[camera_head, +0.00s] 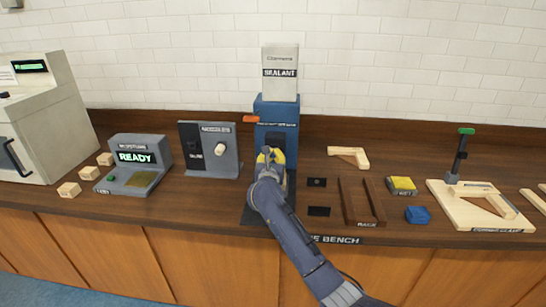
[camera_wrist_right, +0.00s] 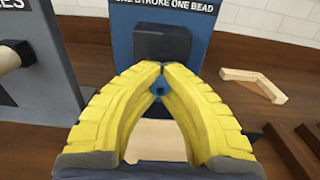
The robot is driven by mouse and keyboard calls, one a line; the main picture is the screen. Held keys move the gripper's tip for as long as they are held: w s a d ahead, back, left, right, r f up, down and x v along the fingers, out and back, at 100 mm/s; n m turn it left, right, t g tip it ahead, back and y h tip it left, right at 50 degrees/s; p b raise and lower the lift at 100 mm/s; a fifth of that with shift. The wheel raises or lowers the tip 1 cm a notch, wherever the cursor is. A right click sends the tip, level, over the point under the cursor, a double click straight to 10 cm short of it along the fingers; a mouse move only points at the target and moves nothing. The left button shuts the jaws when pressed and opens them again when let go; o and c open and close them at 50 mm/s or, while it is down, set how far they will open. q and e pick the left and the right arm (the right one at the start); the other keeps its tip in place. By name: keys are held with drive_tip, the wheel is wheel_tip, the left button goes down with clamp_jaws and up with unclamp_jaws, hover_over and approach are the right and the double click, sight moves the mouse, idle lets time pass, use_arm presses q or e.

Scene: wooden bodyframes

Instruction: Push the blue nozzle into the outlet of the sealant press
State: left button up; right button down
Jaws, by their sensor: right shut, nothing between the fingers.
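The sealant press (camera_head: 276,110) is a blue body with a white sealant cartridge (camera_head: 280,75) on top. Its dark block (camera_wrist_right: 162,42) projects from the front in the wrist view. My right gripper (camera_head: 270,153) is in front of the press, and its yellow fingers (camera_wrist_right: 160,68) are closed together at the tips, just below the dark block. A small blue piece (camera_wrist_right: 158,89), perhaps the blue nozzle, shows just under the fingertips; whether it sits in the outlet cannot be told. The fingers hide the outlet. My left gripper is out of view.
Pale wood (camera_wrist_right: 155,140) shows below the fingers. To the right are a dark rack (camera_head: 378,204), a wooden corner piece (camera_head: 348,157), a yellow-topped block (camera_head: 401,186), a blue lump (camera_head: 418,214) and a clamp board (camera_head: 455,211).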

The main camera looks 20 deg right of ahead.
drive_tip(key=c, duration=2.1)
unclamp_jaws()
drive_tip(key=shift+w+d, duration=0.1)
drive_tip(key=shift+w, duration=0.15)
drive_tip(key=o, duration=0.6)
drive_tip(key=v, duration=1.2)
